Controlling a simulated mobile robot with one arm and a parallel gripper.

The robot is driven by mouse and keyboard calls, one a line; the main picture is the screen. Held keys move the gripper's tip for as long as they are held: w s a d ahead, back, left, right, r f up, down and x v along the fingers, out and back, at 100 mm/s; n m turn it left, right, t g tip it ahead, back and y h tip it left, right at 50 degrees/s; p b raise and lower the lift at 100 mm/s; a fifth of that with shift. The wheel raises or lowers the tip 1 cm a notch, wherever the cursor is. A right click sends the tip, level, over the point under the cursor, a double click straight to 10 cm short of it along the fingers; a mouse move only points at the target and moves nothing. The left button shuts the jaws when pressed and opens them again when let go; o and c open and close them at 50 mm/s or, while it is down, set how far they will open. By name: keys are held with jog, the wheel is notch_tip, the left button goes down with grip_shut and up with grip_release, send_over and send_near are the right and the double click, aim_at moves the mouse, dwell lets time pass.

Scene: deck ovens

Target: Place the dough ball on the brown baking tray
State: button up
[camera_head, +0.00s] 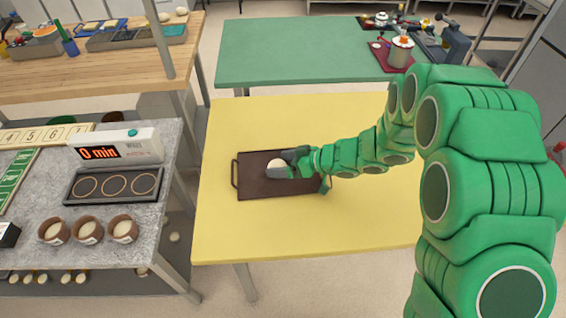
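The brown baking tray (254,186) lies on the yellow table, with a handle at its left end. The pale dough ball (276,166) is over the middle of the tray, at the fingers of my gripper (285,166). My gripper comes in from the right at the end of my green arm and hides part of the ball. I cannot tell whether the ball rests on the tray or is held just above it, nor whether the fingers are closed on it.
The yellow table (235,230) is clear around the tray. A grey counter (160,210) at left bears a timer showing "0 min" (115,148), a black holder with rings (112,186) and three bowls of dough (86,230). A green table (290,50) and a wooden table (100,75) stand behind.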

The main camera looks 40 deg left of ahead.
jog(key=shift+r, duration=0.1)
jog(key=shift+w+d+r, duration=0.25)
jog(key=shift+d, duration=0.15)
jog(key=shift+v, duration=5.5)
jog(key=shift+s+d, duration=0.1)
